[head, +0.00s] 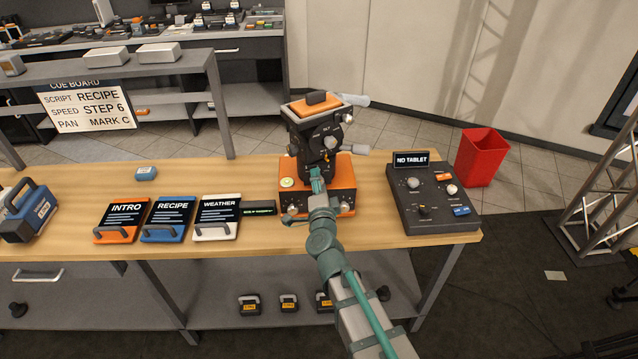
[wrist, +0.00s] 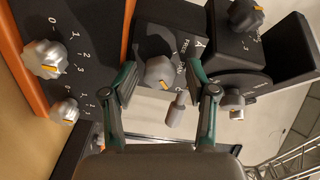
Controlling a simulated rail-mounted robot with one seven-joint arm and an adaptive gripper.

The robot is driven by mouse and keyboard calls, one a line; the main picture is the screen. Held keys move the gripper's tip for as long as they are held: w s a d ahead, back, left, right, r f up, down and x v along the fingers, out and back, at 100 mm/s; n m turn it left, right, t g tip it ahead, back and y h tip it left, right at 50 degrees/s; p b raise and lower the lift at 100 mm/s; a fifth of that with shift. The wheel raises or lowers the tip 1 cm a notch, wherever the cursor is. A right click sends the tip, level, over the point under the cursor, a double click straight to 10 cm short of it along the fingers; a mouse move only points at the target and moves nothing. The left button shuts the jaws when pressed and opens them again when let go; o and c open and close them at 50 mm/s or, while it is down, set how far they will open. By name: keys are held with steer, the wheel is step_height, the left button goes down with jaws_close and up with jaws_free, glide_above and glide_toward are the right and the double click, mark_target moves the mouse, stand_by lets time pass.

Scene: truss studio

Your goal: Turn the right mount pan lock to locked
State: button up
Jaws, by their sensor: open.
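The mount (head: 318,145), a dark pan head with an orange top plate, stands on an orange base (head: 345,178) on the wooden bench. My gripper (head: 316,178) is in front of the mount's lower part and hides some of it. In the wrist view my gripper (wrist: 166,88) is open, with one green-jointed finger on each side of a grey knob (wrist: 159,72) with an orange mark.
Grey knobs (wrist: 45,60) with a numbered scale are on the orange-edged panel at left. A dark control console (head: 430,197) stands right of the mount. Cards (head: 217,217) and a small dark display (head: 258,208) lie left. A red bin (head: 482,158) is behind right.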

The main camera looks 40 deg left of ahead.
steer(key=shift+s+d, duration=0.1)
steer(key=v, duration=0.7)
steer(key=shift+s+d, duration=0.2)
steer(key=shift+s, duration=0.1)
steer(key=shift+w, duration=0.1)
